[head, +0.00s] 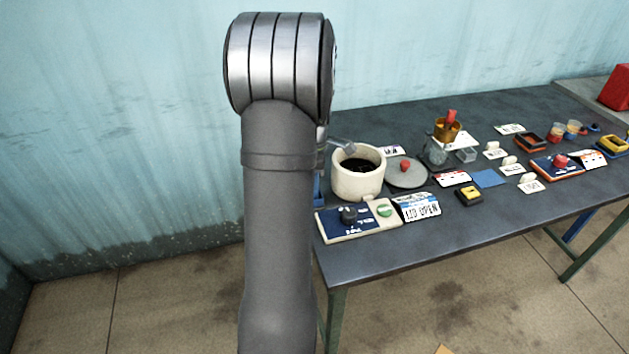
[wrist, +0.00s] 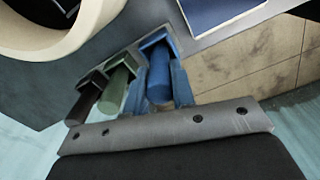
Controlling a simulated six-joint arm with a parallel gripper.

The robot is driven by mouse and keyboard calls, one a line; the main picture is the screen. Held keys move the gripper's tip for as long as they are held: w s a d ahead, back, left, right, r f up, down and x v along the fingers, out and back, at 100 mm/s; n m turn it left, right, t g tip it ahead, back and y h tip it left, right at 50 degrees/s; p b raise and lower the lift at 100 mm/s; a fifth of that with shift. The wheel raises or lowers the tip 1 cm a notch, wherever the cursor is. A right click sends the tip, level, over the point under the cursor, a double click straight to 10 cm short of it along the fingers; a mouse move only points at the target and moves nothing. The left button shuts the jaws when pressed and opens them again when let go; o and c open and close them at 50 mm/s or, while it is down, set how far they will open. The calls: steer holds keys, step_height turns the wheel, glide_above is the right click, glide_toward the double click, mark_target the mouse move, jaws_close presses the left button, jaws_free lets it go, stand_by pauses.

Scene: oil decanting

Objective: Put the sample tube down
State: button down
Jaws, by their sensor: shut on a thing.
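In the wrist view my gripper (wrist: 160,85) is shut on a blue tube (wrist: 159,82), with one finger along each side of it. The tube's far end is at a square blue holder (wrist: 154,40) by the table edge; I cannot tell whether it is seated in it. A green tube (wrist: 114,90) and a dark brown tube (wrist: 84,103) stand in similar holders to the left of it. In the head view my arm hides the gripper and the tubes; only a bit of blue shows beside the arm.
A cream pot (head: 344,184) with dark contents stands open near the tubes; its rim also shows in the wrist view (wrist: 85,30). A blue panel with a knob (head: 345,225) lies at the table's front left. Signs, a round plate (head: 408,180) and small containers fill the table (head: 400,255) to the right.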

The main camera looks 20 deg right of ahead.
steer(key=shift+f, duration=0.5)
steer(key=shift+f, duration=0.15)
steer(key=c, duration=1.2)
jaws_free()
step_height(320, 180, up, 12)
steer(key=shift+r, duration=0.15)
